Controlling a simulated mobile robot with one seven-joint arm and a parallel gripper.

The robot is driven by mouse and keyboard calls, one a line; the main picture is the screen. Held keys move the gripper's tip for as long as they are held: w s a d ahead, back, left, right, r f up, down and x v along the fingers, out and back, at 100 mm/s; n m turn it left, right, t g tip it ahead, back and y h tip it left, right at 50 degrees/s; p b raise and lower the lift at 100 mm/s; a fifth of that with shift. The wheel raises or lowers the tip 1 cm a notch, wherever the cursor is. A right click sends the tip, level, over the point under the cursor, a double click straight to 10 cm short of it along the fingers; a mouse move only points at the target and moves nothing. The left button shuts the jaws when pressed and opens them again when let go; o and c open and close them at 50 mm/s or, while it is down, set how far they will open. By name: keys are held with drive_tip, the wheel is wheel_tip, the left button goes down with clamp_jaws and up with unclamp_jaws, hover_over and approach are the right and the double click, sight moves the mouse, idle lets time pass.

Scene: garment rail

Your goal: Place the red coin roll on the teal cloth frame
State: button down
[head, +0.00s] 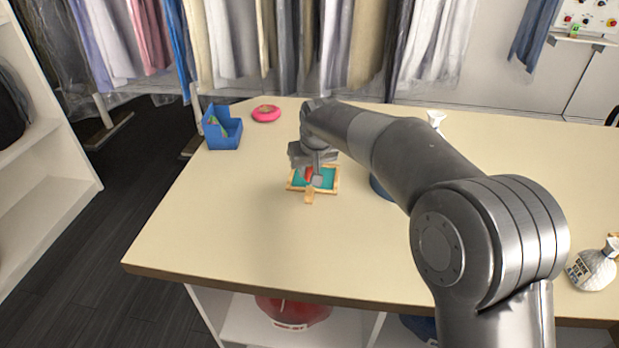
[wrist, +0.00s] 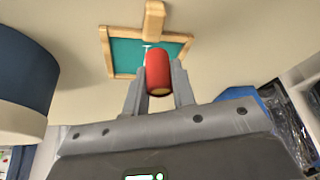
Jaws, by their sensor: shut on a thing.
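The red coin roll (wrist: 158,70) is held between the two fingers of my gripper (wrist: 158,82), which is shut on it. In the head view the roll (head: 309,174) shows as a small red patch beside my gripper (head: 314,178). The teal cloth frame (head: 331,171) lies on the table, with a wooden border and a short wooden handle toward the front. It also shows beyond the roll in the wrist view (wrist: 125,58). The roll overlaps the teal cloth in both views. I cannot tell whether it touches the cloth. My gripper hides part of the frame.
A blue open box (head: 223,138) and a pink ring-shaped object (head: 266,113) stand at the back left. A blue and white round object (wrist: 25,80) is close to my gripper, partly hidden by my arm in the head view. The front left of the table (head: 220,220) is clear.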

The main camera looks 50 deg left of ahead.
drive_tip(key=shift+f, duration=1.65)
drive_tip(key=shift+f, duration=0.15)
drive_tip(key=c, duration=1.2)
unclamp_jaws()
drive_tip(key=v, duration=1.2)
drive_tip(key=shift+r, duration=0.25)
